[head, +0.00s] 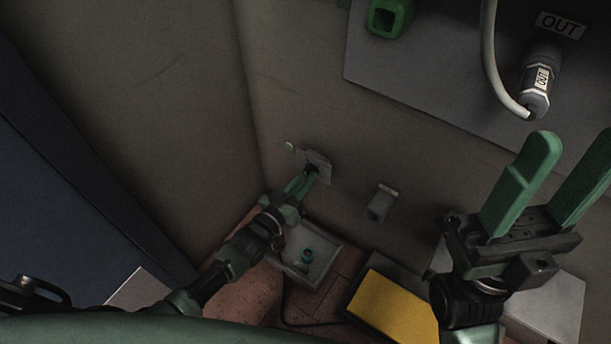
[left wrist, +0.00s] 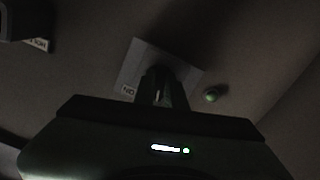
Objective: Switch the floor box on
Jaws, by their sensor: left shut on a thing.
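A pale plate (head: 320,160) is fixed low on the wall near the corner. In the left wrist view the plate (left wrist: 133,66) carries a label that seems to read ON, seen upside down. My left gripper (head: 311,172) reaches the plate and is shut on a small dark switch part there, mostly hidden by the fingers. A small round green lamp or knob (head: 289,146) is on the wall beside the plate. A grey floor box (head: 328,262) with a teal round part stands below my left gripper. My right gripper (head: 575,150) is open and empty at the right.
A yellow block (head: 390,306) lies on the brick-red floor, right of the box. A small grey fitting (head: 381,202) is on the wall. A cabled connector marked OUT (head: 538,80) and a green part (head: 389,16) are on the grey panel above. A dark blue surface (head: 50,200) stands at left.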

